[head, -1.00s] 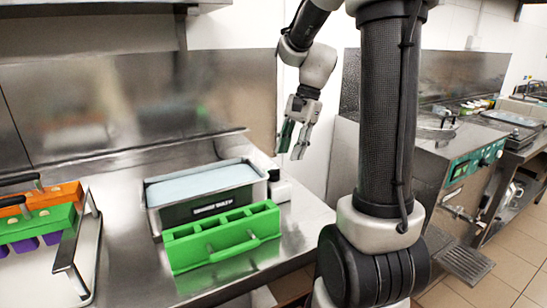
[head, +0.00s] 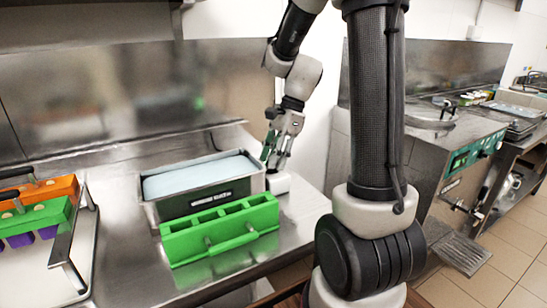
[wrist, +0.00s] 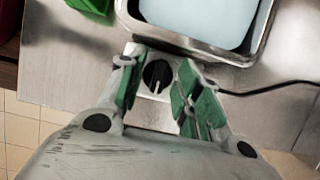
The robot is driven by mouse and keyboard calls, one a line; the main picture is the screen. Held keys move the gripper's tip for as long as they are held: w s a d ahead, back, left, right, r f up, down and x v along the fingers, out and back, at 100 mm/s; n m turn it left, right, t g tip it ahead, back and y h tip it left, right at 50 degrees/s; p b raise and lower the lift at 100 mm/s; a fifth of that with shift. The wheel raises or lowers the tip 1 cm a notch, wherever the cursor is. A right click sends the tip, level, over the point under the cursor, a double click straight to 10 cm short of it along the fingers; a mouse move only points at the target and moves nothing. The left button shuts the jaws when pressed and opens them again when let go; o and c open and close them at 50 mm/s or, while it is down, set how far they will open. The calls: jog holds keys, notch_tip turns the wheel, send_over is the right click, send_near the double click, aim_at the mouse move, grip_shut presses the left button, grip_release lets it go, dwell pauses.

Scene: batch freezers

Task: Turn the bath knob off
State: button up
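The bath (head: 205,183) is a steel tank of pale blue liquid on the steel counter. Its control box (head: 278,183) sticks out at its right end, partly behind my gripper in the head view. In the wrist view the black bath knob (wrist: 157,75) sits on the light face of that box, with a pale pointer mark on it. My gripper (wrist: 155,90) is open, with one green-padded finger on each side of the knob. I cannot tell whether either finger touches it. In the head view my gripper (head: 273,157) points down at the box.
A green mould (head: 220,230) stands against the bath's front. A tray (head: 85,250) with orange and green moulds is at the left. A black cable (wrist: 270,88) runs from the box. A machine with a green panel (head: 475,155) stands at the right.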

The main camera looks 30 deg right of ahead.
grip_shut()
jog(key=shift+s+n, duration=0.1)
jog(key=shift+n, duration=0.2)
jog(key=n+g, duration=0.1)
jog(key=n, duration=0.2)
jog(key=shift+f+n+g, duration=0.1)
jog(key=shift+n+g, duration=0.3)
jog(key=n+g+h, duration=0.1)
jog(key=n, duration=0.3)
jog(key=shift+a+n, duration=0.15)
jog(key=shift+n, duration=0.15)
jog(key=n, duration=0.2)
jog(key=n+g+h, duration=0.1)
jog(key=n, duration=0.1)
jog(key=shift+a+h, duration=0.1)
jog(key=shift+h, duration=0.2)
jog(key=shift+w+n+g+h, duration=0.15)
jog(key=shift+n+h, duration=0.3)
jog(key=shift+n, duration=0.75)
jog(key=shift+w+n+g+h, duration=0.1)
jog(key=shift+n+g+h, duration=0.25)
jog(key=shift+n, duration=0.85)
